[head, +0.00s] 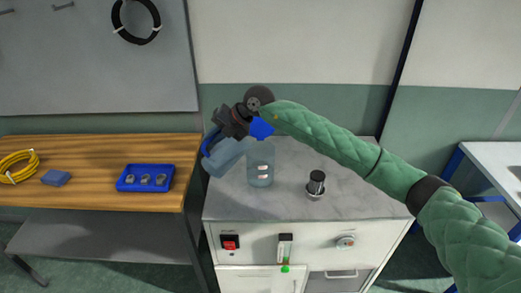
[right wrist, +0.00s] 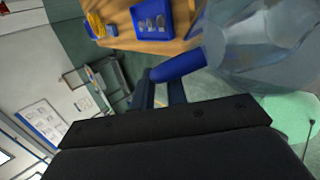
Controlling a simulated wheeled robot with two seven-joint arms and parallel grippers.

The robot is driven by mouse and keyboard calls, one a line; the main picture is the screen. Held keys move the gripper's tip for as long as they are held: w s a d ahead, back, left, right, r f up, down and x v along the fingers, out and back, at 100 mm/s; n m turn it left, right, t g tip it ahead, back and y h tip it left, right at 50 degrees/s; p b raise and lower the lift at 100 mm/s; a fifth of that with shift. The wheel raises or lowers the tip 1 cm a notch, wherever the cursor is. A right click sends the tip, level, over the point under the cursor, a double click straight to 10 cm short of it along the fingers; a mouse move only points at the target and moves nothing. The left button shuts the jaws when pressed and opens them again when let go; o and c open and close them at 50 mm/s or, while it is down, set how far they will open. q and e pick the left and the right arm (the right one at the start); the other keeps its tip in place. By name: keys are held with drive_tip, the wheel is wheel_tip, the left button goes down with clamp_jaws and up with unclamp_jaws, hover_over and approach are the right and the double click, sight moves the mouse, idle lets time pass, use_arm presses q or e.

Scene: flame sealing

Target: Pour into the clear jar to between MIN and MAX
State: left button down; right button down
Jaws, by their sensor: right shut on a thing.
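The clear jar (head: 261,172) stands upright on the grey worktop, with small pale and reddish marks on its side. Its fill level is too small to read. A translucent bluish jug (head: 226,158) with a blue handle (head: 208,143) is tilted beside the jar, at its left in the head view. My right gripper (head: 232,123) is shut on the jug, above it. In the right wrist view the blue handle (right wrist: 180,66) lies at the fingers, and the clear jug body (right wrist: 255,35) fills the upper right. I cannot make out a stream. My left gripper is out of view.
A dark-topped cylinder (head: 316,186) stands right of the jar on the worktop (head: 235,206). The cabinet front has a red switch (head: 230,242) and a knob (head: 345,241). A wooden bench at left holds a blue tray (head: 145,178), a blue block (head: 56,178) and a yellow coil (head: 18,166).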

sight(223, 144)
drive_tip(key=shift+d, duration=0.1)
drive_tip(key=shift+w+d+r+y, duration=0.15)
drive_tip(key=shift+y, duration=0.25)
drive_tip(key=shift+d+r, duration=0.15)
drive_tip(key=shift+d, duration=0.05)
drive_tip(key=shift+w+d+r+g+y+b, duration=0.2)
drive_tip(key=shift+r+g+y+b, duration=0.1)
drive_tip(key=shift+y, duration=0.1)
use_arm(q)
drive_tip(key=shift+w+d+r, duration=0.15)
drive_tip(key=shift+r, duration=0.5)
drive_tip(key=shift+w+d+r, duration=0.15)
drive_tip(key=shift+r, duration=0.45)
use_arm(e)
drive_tip(key=shift+d+r, duration=0.1)
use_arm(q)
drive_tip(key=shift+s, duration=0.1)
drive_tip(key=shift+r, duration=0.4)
use_arm(e)
drive_tip(key=shift+w+d+r+m+y, duration=0.1)
drive_tip(key=shift+d+r+m+y, duration=0.1)
drive_tip(key=shift+m+y, duration=0.1)
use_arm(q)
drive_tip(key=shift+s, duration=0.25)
use_arm(e)
drive_tip(key=shift+d+r, duration=0.1)
drive_tip(key=shift+r, duration=0.05)
